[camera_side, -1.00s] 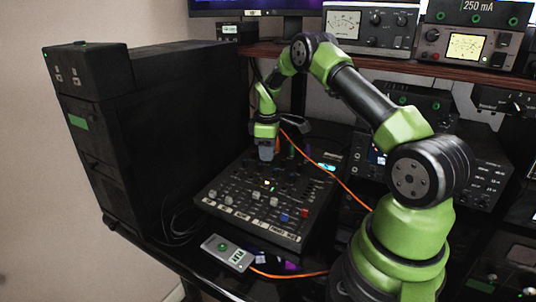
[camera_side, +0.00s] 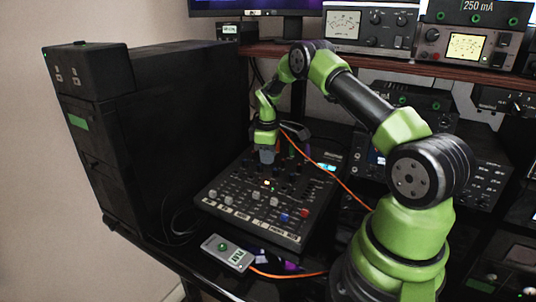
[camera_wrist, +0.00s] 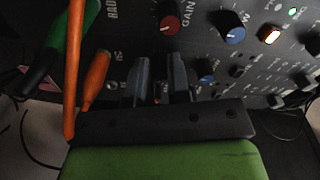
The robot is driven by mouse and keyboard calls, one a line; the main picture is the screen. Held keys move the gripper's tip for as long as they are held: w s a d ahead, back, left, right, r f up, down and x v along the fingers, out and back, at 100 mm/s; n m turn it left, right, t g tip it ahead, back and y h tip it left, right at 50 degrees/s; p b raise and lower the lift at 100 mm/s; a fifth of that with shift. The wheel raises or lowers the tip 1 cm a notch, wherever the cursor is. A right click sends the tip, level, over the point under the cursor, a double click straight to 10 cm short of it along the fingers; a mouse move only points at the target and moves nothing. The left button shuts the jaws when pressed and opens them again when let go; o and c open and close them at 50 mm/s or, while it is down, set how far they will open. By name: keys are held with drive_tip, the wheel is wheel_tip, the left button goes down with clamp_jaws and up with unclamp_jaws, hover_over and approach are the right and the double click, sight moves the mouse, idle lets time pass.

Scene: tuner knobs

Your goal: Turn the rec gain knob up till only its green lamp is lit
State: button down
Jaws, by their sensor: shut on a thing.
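The mixer (camera_side: 313,203) is a dark board with several knobs and coloured sliders, standing on the desk. My gripper (camera_side: 267,160) points down at its rear left part; it also shows in the wrist view (camera_wrist: 161,72). Its two fingers are shut on a knob, which is mostly hidden between them. I cannot read that knob's label. In the wrist view a red-capped knob (camera_wrist: 170,23) beside the word GAIN and a blue-capped knob (camera_wrist: 232,30) are beyond the fingers. An orange lamp (camera_wrist: 270,34) is brightly lit and a small pale green lamp (camera_wrist: 293,12) glows near it. I cannot tell which knob they belong to.
A black tower (camera_side: 165,130) stands left of the mixer. A small grey box (camera_side: 229,253) lies in front.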

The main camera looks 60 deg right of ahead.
drive_tip(key=m, duration=0.4)
drive_tip(key=shift+m, duration=2.2)
drive_tip(key=c, duration=1.1)
unclamp_jaws()
drive_tip(key=shift+s+a+r, duration=0.1)
drive_tip(key=shift+a+r, duration=0.1)
drive_tip(key=shift+r, duration=1.45)
drive_tip(key=shift+w+a+r, duration=0.1)
drive_tip(key=shift+a+r, duration=0.1)
drive_tip(key=shift+r, duration=1.45)
drive_tip(key=shift+s+a+r, duration=0.1)
drive_tip(key=shift+a+r, duration=0.1)
drive_tip(key=shift+r, duration=1.45)
